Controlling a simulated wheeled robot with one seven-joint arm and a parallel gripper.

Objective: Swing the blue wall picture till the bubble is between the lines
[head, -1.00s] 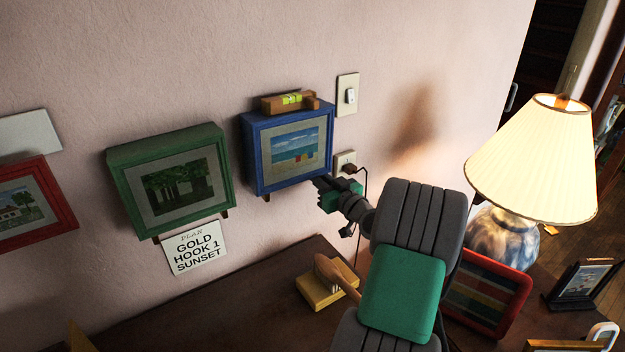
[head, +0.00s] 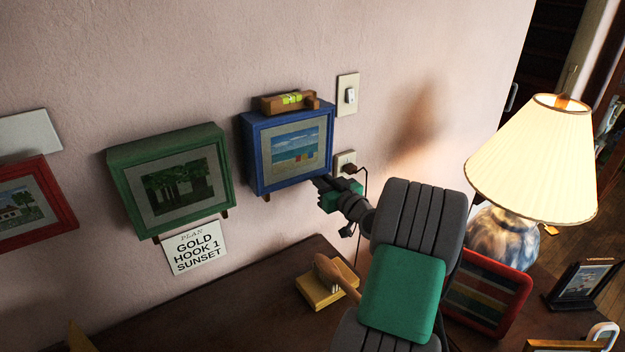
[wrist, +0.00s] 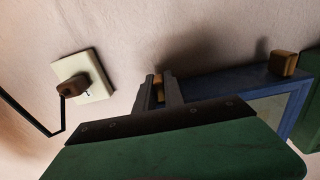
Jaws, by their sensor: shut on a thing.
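The blue wall picture (head: 250,160), a deep frame around a beach scene, hangs on the pink wall. It looks slightly tilted in the head view. A wooden spirit level (head: 270,105) with a yellow-green vial (head: 292,98) lies on its top edge; the bubble and lines are too small to read. My gripper (head: 322,183) is at the picture's lower right corner. In the wrist view, my gripper (wrist: 160,93) is shut on a small wooden peg (wrist: 159,84) under the frame. Another wooden peg (wrist: 284,63) sticks out at the frame's other lower corner.
A green picture (head: 120,180) hangs close on the left, above a paper sign (head: 195,248). A switch (head: 348,95) and an outlet with a plug (head: 345,160) are close on the right. A lit lamp (head: 530,160) stands farther right.

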